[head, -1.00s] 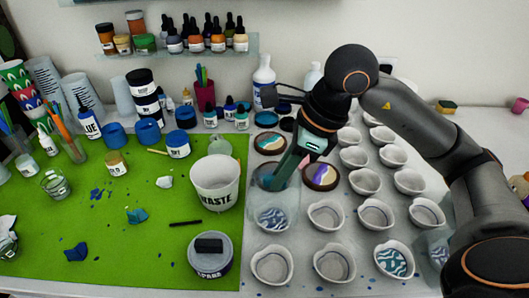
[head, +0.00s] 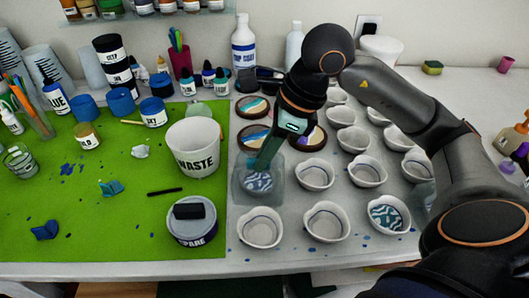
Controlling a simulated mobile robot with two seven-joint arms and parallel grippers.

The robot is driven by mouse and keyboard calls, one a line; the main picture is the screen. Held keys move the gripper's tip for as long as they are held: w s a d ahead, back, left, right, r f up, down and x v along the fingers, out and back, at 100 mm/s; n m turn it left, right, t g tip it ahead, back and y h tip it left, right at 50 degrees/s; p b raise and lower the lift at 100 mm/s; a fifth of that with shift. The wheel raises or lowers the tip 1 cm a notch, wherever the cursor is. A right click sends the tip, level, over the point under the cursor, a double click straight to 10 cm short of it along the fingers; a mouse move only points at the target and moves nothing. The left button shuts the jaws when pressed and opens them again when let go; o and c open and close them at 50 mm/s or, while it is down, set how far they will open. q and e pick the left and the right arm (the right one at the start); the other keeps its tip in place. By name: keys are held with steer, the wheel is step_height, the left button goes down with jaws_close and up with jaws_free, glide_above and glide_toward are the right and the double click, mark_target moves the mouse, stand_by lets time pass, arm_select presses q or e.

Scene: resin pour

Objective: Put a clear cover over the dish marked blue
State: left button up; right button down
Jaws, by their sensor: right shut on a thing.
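My right gripper (head: 262,163) points down and is shut on a clear cover (head: 245,192). The cover surrounds a white dish with a blue wavy pattern (head: 258,181), which shows through its walls. I cannot tell whether the cover's rim touches the table. Another dish with a darker blue-teal pattern (head: 388,214) stands uncovered at the front right. A second clear shape (head: 424,194) beside my right arm is partly hidden. My left gripper is not in view.
Several plain white dishes (head: 326,222) stand close around the covered one. Round painted pieces (head: 253,107) lie behind it. To the left are a WASTE tub (head: 194,147) and a SPARE jar (head: 192,222) on a green mat (head: 100,235).

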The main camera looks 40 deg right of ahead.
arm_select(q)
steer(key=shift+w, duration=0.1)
arm_select(e)
steer(key=shift+f, duration=0.15)
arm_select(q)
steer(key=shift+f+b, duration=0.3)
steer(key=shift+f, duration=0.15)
arm_select(e)
steer(key=shift+f, duration=0.2)
stand_by(0.4)
steer(key=c, duration=0.8)
jaws_free()
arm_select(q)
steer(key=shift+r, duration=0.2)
arm_select(e)
steer(key=shift+r, duration=0.15)
arm_select(q)
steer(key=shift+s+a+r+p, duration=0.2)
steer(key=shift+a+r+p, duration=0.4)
steer(key=shift+p, duration=0.5)
arm_select(e)
steer(key=shift+v, duration=6.15)
